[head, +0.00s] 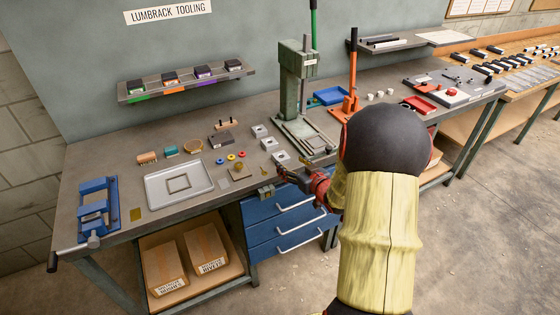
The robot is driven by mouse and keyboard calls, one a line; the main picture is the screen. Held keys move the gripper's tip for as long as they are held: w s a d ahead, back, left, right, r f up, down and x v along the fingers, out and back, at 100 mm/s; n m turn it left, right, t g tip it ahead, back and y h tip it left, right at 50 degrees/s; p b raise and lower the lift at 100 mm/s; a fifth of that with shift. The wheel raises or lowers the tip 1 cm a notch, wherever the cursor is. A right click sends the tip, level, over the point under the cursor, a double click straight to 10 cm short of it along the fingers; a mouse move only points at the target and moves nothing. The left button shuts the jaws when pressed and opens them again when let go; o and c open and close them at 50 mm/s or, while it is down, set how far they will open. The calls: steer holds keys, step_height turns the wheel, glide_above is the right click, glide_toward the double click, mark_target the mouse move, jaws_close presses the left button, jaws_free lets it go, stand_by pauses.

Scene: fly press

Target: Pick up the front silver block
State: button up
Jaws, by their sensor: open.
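Three silver blocks stand in a slanting row on the grey bench, left of the green fly press. The front silver block (281,157) is the nearest to the bench's front edge. The middle one (269,144) and the back one (259,131) lie behind it. My gripper (275,181) is open, low over the front edge of the bench. It is just in front of the front silver block, and its fingers look empty. The small gap between gripper and block is hard to judge from here. My arm covers the bench to the right.
The green fly press (297,95) stands just behind and right of the blocks. A brass-coloured piece (239,172) and small coloured rings (231,157) lie to the left. A light tray (154,190) and blue vise (97,207) are farther left. Blue drawers (270,236) are below.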

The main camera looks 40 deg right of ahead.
mark_target(280, 155)
steer(key=x, duration=0.2)
steer(key=b+x, duration=0.1)
steer(key=x, duration=0.1)
steer(key=b+x, duration=0.1)
steer(key=shift+w+r, duration=0.15)
steer(key=shift+w, duration=0.3)
steer(key=c, duration=0.3)
steer(key=c, duration=1.1)
steer(key=shift+r, duration=0.1)
